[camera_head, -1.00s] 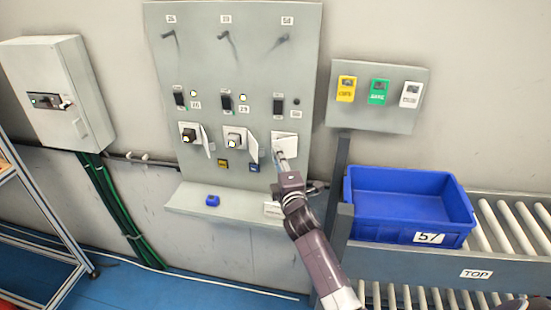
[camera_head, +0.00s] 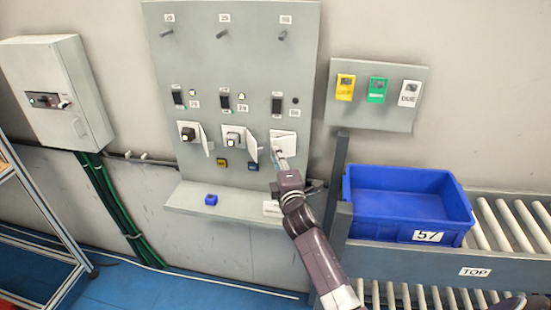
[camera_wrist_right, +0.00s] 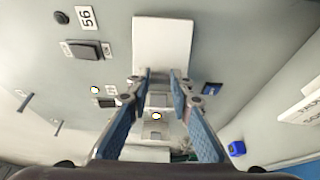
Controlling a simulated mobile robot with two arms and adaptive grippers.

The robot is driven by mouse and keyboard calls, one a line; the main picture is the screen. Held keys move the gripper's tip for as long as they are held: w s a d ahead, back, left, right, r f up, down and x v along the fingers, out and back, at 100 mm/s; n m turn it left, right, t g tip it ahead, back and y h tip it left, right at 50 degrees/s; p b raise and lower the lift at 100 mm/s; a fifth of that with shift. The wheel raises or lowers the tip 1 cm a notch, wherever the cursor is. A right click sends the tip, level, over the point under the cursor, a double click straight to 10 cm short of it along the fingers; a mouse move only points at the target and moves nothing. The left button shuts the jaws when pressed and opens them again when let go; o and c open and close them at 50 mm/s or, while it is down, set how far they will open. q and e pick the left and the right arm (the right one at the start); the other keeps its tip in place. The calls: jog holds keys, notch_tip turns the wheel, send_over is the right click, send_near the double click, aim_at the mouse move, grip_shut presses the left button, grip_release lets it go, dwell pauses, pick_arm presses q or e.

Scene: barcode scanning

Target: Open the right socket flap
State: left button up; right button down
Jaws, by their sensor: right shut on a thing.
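The right socket flap (camera_head: 285,134) is a white square cover at the right end of the socket row on the grey wall panel. It covers its socket; I cannot tell if it is slightly ajar. My right gripper (camera_head: 279,153) reaches up to its lower edge. In the right wrist view, the fingertips (camera_wrist_right: 163,76) are at the near edge of the white flap (camera_wrist_right: 163,42), a narrow gap apart, shut on it. My left gripper is in neither view.
The left socket (camera_head: 188,135) and middle socket (camera_head: 235,139) have their flaps standing open. A small blue object (camera_head: 211,199) rests on the ledge (camera_head: 240,206) below. A blue crate (camera_head: 395,218) on the roller conveyor stands right of my arm.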

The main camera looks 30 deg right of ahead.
jog(key=shift+s+d, duration=0.1)
jog(key=shift+d, duration=0.55)
jog(key=c, duration=2.2)
grip_release()
jog(key=o, duration=0.5)
jog(key=shift+s+d, duration=0.2)
jog(key=shift+d, duration=0.3)
jog(key=v, duration=0.7)
jog(key=shift+s+a, duration=0.2)
jog(key=shift+a, duration=0.1)
